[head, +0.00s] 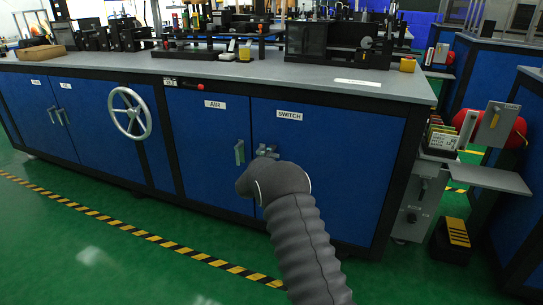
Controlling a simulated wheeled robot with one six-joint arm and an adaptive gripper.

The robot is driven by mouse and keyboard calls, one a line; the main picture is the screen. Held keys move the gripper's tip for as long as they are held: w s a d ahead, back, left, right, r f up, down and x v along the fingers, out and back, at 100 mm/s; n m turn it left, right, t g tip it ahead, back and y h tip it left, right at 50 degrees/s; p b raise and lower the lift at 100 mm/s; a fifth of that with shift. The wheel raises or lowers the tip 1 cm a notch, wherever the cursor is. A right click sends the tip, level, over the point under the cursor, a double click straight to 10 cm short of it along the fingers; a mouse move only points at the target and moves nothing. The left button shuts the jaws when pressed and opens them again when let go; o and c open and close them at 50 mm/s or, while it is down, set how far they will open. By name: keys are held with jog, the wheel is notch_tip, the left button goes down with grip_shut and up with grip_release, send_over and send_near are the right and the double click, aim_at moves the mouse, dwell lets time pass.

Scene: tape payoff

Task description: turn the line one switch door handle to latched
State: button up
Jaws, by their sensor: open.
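The switch door (330,185) is a blue cabinet panel with a white SWITCH label (289,116). Its handle (262,150) is small and grey-green, near the door's left edge. My gripper (268,153) is open at this handle, mostly hidden behind my dark grey wrist. Small grey parts crowd together there, so I cannot tell finger from handle well, nor whether they touch. The handle's exact angle is also unclear. The lower part of the door's left edge is behind my arm.
The AIR door (210,150) is just left, with an upright handle (239,152) close to my wrist. A grey handwheel (130,113) sticks out further left. A grey control box with a shelf (487,178) stands right. Green floor before the cabinet is clear, with a striped line (130,228).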

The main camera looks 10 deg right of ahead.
grip_shut()
